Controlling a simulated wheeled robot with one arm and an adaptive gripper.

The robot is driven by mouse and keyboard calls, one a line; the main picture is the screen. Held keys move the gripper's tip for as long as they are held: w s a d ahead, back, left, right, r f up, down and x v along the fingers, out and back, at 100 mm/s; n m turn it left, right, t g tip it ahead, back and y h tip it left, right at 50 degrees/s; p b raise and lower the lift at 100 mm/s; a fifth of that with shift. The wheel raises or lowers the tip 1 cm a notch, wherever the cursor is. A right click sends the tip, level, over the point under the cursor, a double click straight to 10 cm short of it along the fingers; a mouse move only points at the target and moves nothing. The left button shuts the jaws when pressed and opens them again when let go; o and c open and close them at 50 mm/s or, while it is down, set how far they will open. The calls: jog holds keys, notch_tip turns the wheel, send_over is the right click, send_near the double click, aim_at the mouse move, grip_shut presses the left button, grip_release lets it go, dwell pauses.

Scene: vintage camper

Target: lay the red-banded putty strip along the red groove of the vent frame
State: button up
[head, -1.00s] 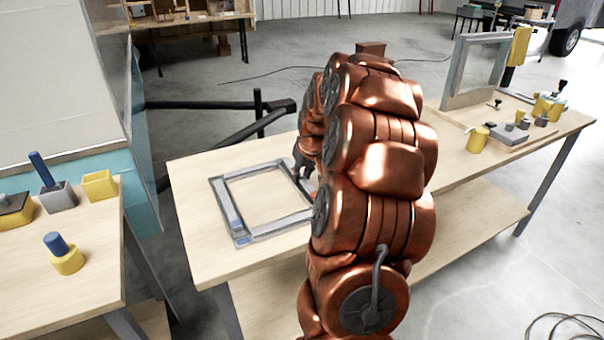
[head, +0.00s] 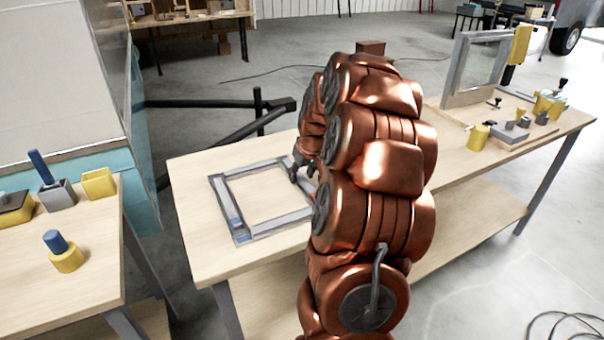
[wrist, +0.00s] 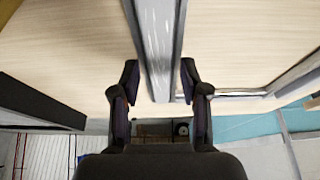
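The grey vent frame (head: 278,226) lies flat on the wooden table, left of my copper arm. Its left side shows a blue patch near the front corner; my arm partly covers its right side. A small red spot shows there by the arm, but I cannot tell whether it is the red groove or the red-banded putty strip. My gripper (head: 297,170) is over the frame's far right corner. In the wrist view my gripper (wrist: 158,68) is open, its dark fingers apart on either side of a grey frame bar (wrist: 158,35). No strip is clearly visible between the fingers.
The table (head: 205,250) is bare around the frame. At its right end stand an upright grey frame (head: 452,72), a yellow cylinder (head: 478,137) and several small parts. A side table (head: 100,280) at left holds a yellow-and-blue piece (head: 65,258) and small bins.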

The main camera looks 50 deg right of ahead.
jog(key=shift+o, duration=0.3)
jog(key=v, duration=1.2)
jog(key=shift+a, duration=0.1)
jog(key=s+a+n+g+y+p, duration=0.1)
jog(key=s+a+p, duration=0.15)
jog(key=a, duration=0.95)
jog(key=s+a+n+g+y+p, duration=0.15)
jog(key=s+a, duration=0.25)
jog(key=a, duration=0.8)
jog(key=s+a+g+p, duration=0.1)
jog(key=s+a, duration=0.4)
jog(key=s, duration=0.4)
jog(key=s+a+f+n+g+h+p, duration=0.1)
jog(key=s+a+g+p, duration=0.1)
jog(key=s+a, duration=0.4)
jog(key=s, duration=0.3)
jog(key=shift+s+a+f, duration=0.15)
jog(key=shift+s+a, duration=0.1)
jog(key=shift+g, duration=0.25)
jog(key=shift+c, duration=0.3)
